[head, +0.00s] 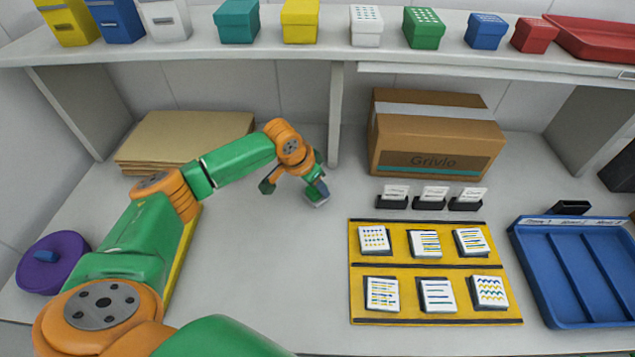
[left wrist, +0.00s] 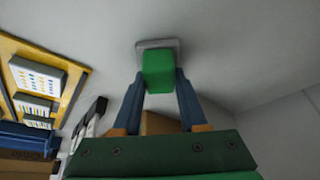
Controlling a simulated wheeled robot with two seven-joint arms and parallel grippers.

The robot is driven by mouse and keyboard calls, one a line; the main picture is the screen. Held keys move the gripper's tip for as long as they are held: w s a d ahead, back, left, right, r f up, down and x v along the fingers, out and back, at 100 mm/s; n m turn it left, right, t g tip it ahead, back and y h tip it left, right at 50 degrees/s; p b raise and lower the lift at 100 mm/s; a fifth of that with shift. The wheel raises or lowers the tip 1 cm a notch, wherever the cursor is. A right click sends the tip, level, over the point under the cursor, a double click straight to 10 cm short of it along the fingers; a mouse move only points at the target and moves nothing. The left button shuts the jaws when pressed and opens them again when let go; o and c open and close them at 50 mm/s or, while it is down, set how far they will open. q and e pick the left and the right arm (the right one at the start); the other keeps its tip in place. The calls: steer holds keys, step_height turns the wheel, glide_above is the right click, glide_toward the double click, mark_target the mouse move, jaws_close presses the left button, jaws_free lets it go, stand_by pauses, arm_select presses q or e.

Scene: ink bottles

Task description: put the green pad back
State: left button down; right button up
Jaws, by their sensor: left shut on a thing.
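My left gripper (head: 316,187) is over the bare middle of the table, left of the yellow mat. In the left wrist view its two blue fingers (left wrist: 160,95) are shut on a green block (left wrist: 158,73), taken to be the green pad. The block has a flat grey plate (left wrist: 160,43) at its far end. In the head view the pad is small and partly hidden by the fingers, with its pale end (head: 321,203) showing low. I cannot tell whether the plate touches the table. My right gripper is not in view.
A yellow mat (head: 436,268) bears several patterned cards, with card holders (head: 430,199) behind. A blue tray (head: 575,317) stands right, a cardboard box (head: 437,131) behind. A purple round thing (head: 48,270) lies left. Coloured boxes line the shelf (head: 270,47). The table between arm and mat is clear.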

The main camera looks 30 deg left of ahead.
arm_select(q)
steer(key=shift+c, duration=0.7)
jaws_free()
steer(key=shift+s+r, duration=0.1)
steer(key=shift+r, duration=0.1)
steer(key=v, duration=1.1)
steer(key=shift+r, duration=0.3)
steer(key=shift+s+a, duration=0.1)
steer(key=shift+a, duration=0.05)
